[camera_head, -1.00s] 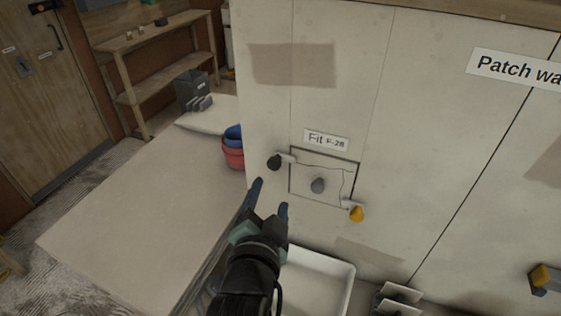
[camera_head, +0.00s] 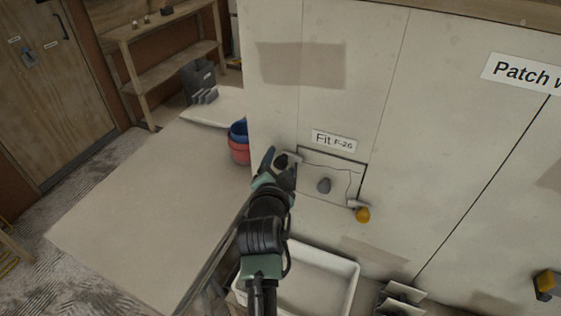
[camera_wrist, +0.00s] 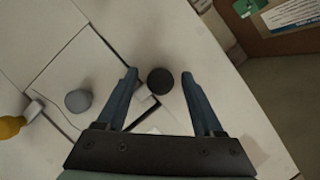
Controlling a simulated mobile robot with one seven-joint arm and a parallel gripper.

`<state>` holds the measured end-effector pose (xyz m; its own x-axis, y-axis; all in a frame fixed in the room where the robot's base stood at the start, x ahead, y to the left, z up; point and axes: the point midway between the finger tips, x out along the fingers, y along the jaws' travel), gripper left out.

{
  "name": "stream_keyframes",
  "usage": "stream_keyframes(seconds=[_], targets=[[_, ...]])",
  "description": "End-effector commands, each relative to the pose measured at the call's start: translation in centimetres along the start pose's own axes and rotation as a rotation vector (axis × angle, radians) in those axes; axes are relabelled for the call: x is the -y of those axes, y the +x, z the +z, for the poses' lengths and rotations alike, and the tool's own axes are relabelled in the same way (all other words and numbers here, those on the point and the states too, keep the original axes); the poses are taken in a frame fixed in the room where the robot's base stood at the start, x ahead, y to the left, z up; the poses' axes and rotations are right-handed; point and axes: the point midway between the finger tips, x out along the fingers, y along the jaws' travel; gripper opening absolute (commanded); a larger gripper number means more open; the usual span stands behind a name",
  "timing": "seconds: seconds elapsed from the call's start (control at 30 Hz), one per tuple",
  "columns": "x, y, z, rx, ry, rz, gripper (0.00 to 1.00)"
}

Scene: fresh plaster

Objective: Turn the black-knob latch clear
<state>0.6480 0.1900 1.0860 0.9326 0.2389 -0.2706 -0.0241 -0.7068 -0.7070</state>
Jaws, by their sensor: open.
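The black-knob latch (camera_head: 281,161) sits at the upper left corner of a square panel (camera_head: 345,178) in the plaster wall. Its light arm reaches right over the panel's edge in the head view. In the wrist view the black knob (camera_wrist: 160,81) lies between my two fingers, with a gap on each side. My gripper (camera_head: 277,158) is open around the knob, and no contact shows. A grey knob (camera_head: 324,185) is in the panel's middle. A yellow-knob latch (camera_head: 362,214) sits at the panel's lower right corner.
A white tray (camera_head: 353,290) stands below. Blue and red tubs (camera_head: 239,152) stand left of the wall's edge, by a pale tabletop (camera_head: 140,205). Another yellow piece (camera_head: 546,281) is far right.

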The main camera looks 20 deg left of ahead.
Motion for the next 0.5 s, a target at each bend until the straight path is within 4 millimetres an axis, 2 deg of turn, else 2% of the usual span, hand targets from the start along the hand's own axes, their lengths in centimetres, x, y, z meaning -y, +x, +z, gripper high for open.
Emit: stream_keyframes(seconds=[0.4,0.43,0.5], targets=[[0.02,0.67,0.0,0.0,0.0,0.0,0.69],[0.02,0.67,-0.01,0.0,0.0,0.0,0.67],[0.02,0.67,-0.01,0.0,0.0,0.0,0.54]])
